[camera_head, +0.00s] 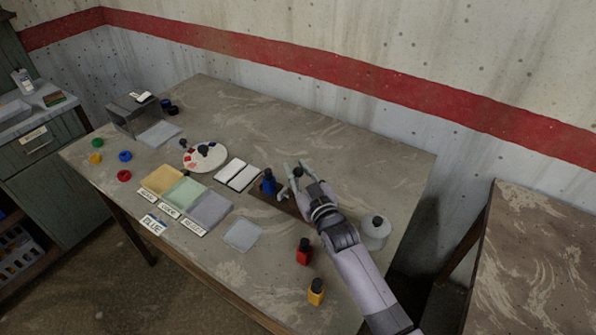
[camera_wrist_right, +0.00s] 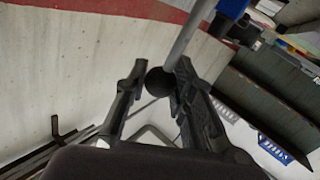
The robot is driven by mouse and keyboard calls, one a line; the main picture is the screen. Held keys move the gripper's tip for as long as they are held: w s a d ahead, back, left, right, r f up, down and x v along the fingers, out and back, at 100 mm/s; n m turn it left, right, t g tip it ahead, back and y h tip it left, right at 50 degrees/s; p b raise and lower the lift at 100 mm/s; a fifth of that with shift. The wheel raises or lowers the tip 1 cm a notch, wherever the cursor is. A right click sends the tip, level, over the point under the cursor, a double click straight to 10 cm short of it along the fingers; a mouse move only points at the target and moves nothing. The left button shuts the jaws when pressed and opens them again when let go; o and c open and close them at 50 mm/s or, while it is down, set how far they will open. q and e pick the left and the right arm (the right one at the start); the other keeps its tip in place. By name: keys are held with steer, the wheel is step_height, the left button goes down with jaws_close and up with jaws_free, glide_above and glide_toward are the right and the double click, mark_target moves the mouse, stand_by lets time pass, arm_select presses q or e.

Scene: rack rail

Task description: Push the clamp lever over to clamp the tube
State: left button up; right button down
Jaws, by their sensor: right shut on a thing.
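A blue clamp body (camera_head: 268,183) stands on a brown base strip (camera_head: 286,205) near the middle of the table in the head view. In the right wrist view its blue part (camera_wrist_right: 232,7) shows at the top. A grey lever rod (camera_wrist_right: 187,36) with a black ball knob (camera_wrist_right: 160,81) runs down from there. My right gripper (camera_head: 299,172) is just right of the clamp; in the wrist view its fingers (camera_wrist_right: 160,74) are closed on the knob from both sides. The tube cannot be made out clearly. My left gripper is not in view.
An open white booklet (camera_head: 237,175) and coloured trays (camera_head: 184,192) lie to the left. The table's far right is clear.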

steer(key=shift+f, duration=0.1)
steer(key=shift+s+d+f+b, duration=0.15)
steer(key=shift+f+b, duration=0.05)
steer(key=shift+b, duration=0.3)
steer(key=d+m+t+b, duration=0.1)
steer(key=b, duration=0.1)
steer(key=s+t+b, duration=0.1)
steer(key=b, duration=0.1)
steer(key=shift+s+d+m, duration=0.15)
steer(key=shift+d+m, duration=0.2)
steer(key=shift+m, duration=0.05)
steer(key=c, duration=1.3)
jaws_free()
steer(key=shift+r, duration=0.1)
steer(key=shift+c, duration=0.2)
steer(key=v, duration=0.7)
steer(key=shift+s+d, duration=0.15)
steer(key=shift+d, duration=0.05)
